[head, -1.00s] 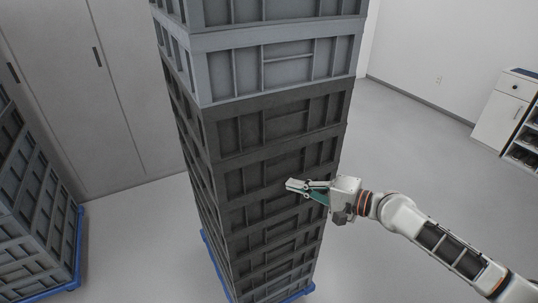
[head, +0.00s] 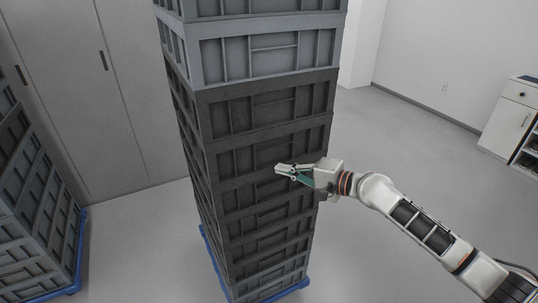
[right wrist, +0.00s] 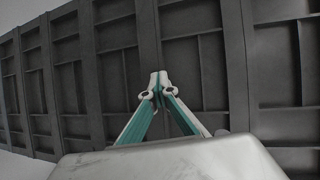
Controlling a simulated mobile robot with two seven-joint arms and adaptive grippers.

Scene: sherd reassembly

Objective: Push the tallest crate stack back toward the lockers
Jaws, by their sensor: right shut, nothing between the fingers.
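The tall crate stack (head: 262,105) stands in the middle of the head view, light grey crates above dark grey ones, on a blue base (head: 290,291). Its top is cut off by the frame. My right gripper (head: 279,168) is shut and empty in front of the stack's front face, about mid-height. In the right wrist view the closed fingertips (right wrist: 158,77) point at the dark ribbed crate wall (right wrist: 195,70). I cannot tell whether they touch it. The grey lockers (head: 125,90) stand behind and to the left. My left gripper is not in view.
A second crate stack (head: 35,205) on a blue base (head: 75,270) stands at the left edge. A white cabinet (head: 507,118) with shelves is at the far right. The floor (head: 400,130) to the right of the tall stack is clear.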

